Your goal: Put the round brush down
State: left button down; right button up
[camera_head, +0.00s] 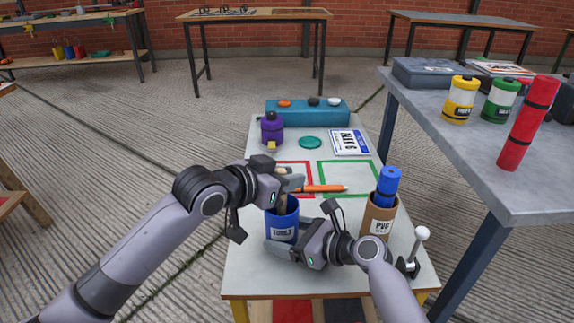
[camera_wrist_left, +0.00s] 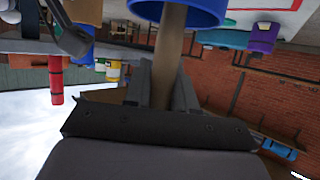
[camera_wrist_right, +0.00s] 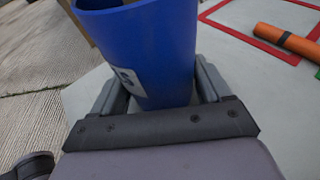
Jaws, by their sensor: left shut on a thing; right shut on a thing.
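The round brush shows as a brown handle (camera_head: 283,205) between my left gripper and the blue TOOLS cup (camera_head: 282,228). My left gripper (camera_head: 288,184) is shut on that handle above the cup. In the left wrist view the handle (camera_wrist_left: 170,55) runs from the jaws to the cup's opening (camera_wrist_left: 205,14); its far end is hidden, and I cannot tell how deep it reaches. My right gripper (camera_head: 292,243) is shut on the cup, which fills the space between its fingers (camera_wrist_right: 150,65). The cup stands upright on the small table (camera_head: 245,275).
An orange stick-like tool (camera_head: 322,188) lies across the red outline (camera_head: 293,162) and green outline (camera_head: 360,163). A PVC tube (camera_head: 379,218) with a blue roll stands at right, near a lever (camera_head: 415,255).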

pick_arm(q)
jog(key=shift+f, duration=0.35)
jog(key=c, duration=0.8)
grip_release()
jog(key=shift+c, duration=0.2)
jog(key=s+a, duration=0.6)
jog(key=shift+s+a, duration=0.25)
jog(key=shift+a, duration=0.05)
